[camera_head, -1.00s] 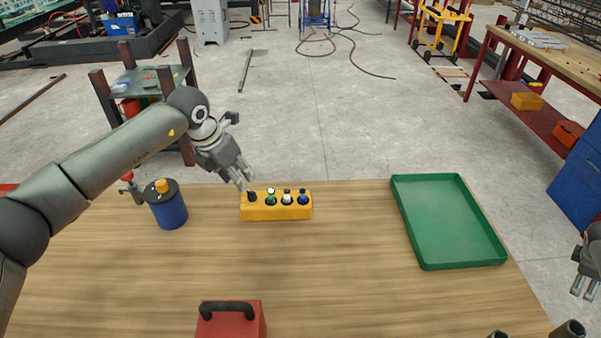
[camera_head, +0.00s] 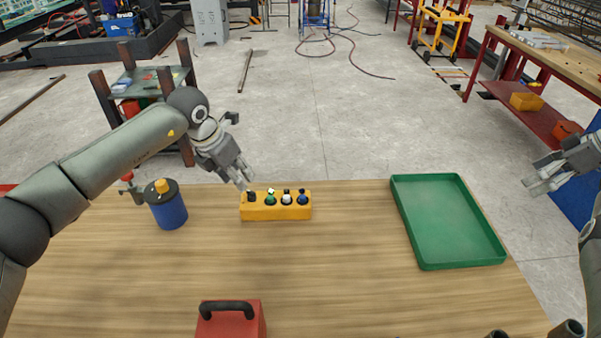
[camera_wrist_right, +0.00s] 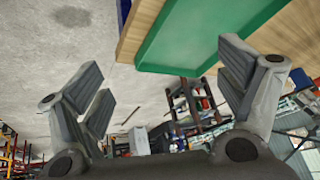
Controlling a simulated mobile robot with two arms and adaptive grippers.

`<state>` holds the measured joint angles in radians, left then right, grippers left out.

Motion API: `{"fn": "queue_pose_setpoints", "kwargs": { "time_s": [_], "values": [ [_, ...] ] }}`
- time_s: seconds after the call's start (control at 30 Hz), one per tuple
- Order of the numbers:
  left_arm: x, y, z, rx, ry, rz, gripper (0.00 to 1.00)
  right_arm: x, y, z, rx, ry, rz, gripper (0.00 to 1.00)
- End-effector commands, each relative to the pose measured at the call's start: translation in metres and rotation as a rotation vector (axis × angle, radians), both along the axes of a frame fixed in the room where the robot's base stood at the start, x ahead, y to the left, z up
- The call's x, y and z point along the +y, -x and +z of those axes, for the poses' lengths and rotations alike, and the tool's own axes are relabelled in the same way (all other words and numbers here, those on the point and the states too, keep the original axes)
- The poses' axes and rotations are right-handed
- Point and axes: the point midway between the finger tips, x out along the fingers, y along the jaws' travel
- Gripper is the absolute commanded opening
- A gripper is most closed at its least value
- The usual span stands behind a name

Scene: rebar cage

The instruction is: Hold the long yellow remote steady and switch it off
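The long yellow remote (camera_head: 275,212) lies on the wooden table, left of the middle in the head view. Its top carries a black knob (camera_head: 251,196) at the left end and green, white and blue buttons to the right. My left gripper (camera_head: 245,183) points down at the remote's left end, with its fingertips just behind the black knob. I cannot tell whether they touch the remote or how far they are apart. My right gripper (camera_head: 535,182) is empty, beyond the table's right edge and far from the remote. Its fingers stand wide apart in the right wrist view (camera_wrist_right: 165,95).
A green tray (camera_head: 447,262) lies on the table's right side. A blue canister (camera_head: 170,212) with a dark lid stands left of the remote. A red box (camera_head: 232,325) with a black handle is at the front. The table between remote and tray is clear.

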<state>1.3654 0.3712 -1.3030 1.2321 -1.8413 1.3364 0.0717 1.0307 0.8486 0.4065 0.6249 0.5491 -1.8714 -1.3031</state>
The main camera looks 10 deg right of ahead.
Motion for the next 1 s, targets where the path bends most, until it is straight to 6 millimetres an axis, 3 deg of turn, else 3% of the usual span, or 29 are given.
{"fn": "queue_pose_setpoints", "kwargs": {
  "time_s": [0.03, 0.2, 0.37, 0.5, 0.8, 0.9, 1.0],
  "values": [
    [-0.001, 0.000, 0.000, 0.000, 0.001, -0.001, 0.36, 0.031, -0.020, -0.017, 0.036, -0.002, 0.059, 0.89],
    [0.000, 0.000, 0.000, 0.000, 0.000, -0.001, 0.36, 0.108, -0.067, -0.038, 0.106, 0.034, 0.193, 0.89],
    [0.000, 0.000, 0.000, -0.001, 0.000, -0.001, 0.36, 0.194, -0.106, -0.053, 0.159, 0.090, 0.336, 0.89],
    [0.000, 0.000, 0.000, 0.000, 0.001, -0.001, 0.36, 0.274, -0.132, -0.059, 0.192, 0.157, 0.467, 0.89],
    [0.000, 0.000, 0.000, -0.001, 0.000, -0.001, 0.36, 0.445, -0.156, -0.056, 0.205, 0.347, 0.735, 0.89],
    [0.000, 0.000, 0.000, -0.001, 0.000, -0.001, 0.36, 0.490, -0.155, -0.053, 0.195, 0.408, 0.802, 0.89],
    [0.000, 0.000, 0.000, -0.001, 0.000, -0.001, 0.36, 0.521, -0.153, -0.050, 0.185, 0.455, 0.849, 0.89]
  ]
}}
